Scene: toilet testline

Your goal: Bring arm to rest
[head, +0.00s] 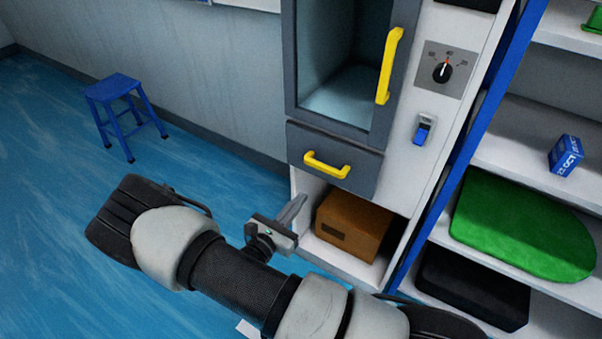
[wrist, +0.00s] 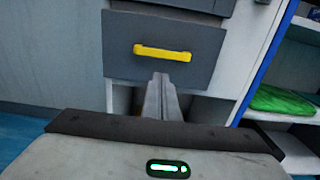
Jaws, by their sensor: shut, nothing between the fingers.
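My arm (head: 235,280) reaches across the lower part of the head view, over the blue floor. My gripper (head: 303,200) is shut and empty, with its fingers pointing up and to the right, in front of the low part of the white cabinet. In the wrist view my gripper (wrist: 161,78) shows with its fingers together, just below the yellow handle of the grey drawer in the picture. The drawer (wrist: 110,64) looks closed. I cannot tell whether the fingertips touch anything.
The cabinet has a glass door with a yellow handle (head: 389,66). A cardboard box (head: 355,222) sits in its open bottom space. Shelves on the right hold a green cushion-like thing (head: 520,228) and a black case (head: 470,287). A blue stool (head: 115,90) stands at left on open floor.

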